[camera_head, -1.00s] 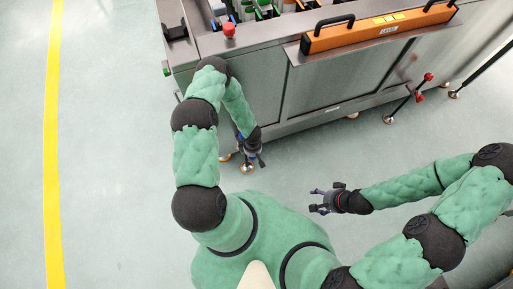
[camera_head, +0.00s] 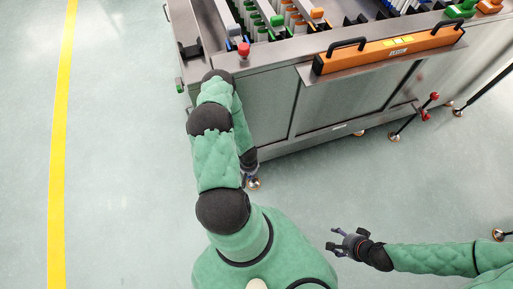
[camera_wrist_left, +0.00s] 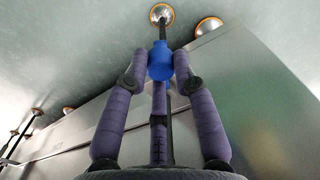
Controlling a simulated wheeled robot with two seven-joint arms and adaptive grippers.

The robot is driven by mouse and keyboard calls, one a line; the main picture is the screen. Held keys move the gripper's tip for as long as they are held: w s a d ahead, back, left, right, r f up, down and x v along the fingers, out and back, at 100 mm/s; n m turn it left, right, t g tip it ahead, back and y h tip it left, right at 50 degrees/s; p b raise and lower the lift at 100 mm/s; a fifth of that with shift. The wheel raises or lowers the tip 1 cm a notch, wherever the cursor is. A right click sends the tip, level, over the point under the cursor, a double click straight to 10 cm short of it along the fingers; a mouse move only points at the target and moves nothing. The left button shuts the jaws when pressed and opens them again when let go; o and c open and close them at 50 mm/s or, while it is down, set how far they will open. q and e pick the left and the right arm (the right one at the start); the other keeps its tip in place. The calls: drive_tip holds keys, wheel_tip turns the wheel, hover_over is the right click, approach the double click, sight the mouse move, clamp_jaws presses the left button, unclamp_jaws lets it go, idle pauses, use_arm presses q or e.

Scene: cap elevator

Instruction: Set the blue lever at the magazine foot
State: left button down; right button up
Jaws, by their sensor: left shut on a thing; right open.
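The blue lever (camera_wrist_left: 160,62) shows in the left wrist view as a blue knob, with a dark rod running beyond it toward a round metal foot (camera_wrist_left: 161,13) on the floor. My left gripper (camera_wrist_left: 160,75) has its purple-grey fingers closed around the knob. In the head view my left gripper (camera_head: 248,170) is low beside the near left corner of the steel machine, just above a foot (camera_head: 253,184), and is partly hidden by my arm. My right gripper (camera_head: 347,243) is open and empty over bare floor, away from the machine.
The steel machine (camera_head: 270,105) fills the upper right. An orange bar (camera_head: 385,51) with black handles lies on its front ledge. A red knob (camera_head: 243,49) stands on its top edge. Dark rods with red ends (camera_head: 434,97) lean out at right. The floor left and in front is clear.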

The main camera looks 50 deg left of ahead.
use_arm(q)
drive_tip(key=shift+a, duration=0.3)
drive_tip(key=c, duration=1)
unclamp_jaws()
drive_tip(key=shift+d, duration=0.1)
wheel_tip(320, 180, up, 12)
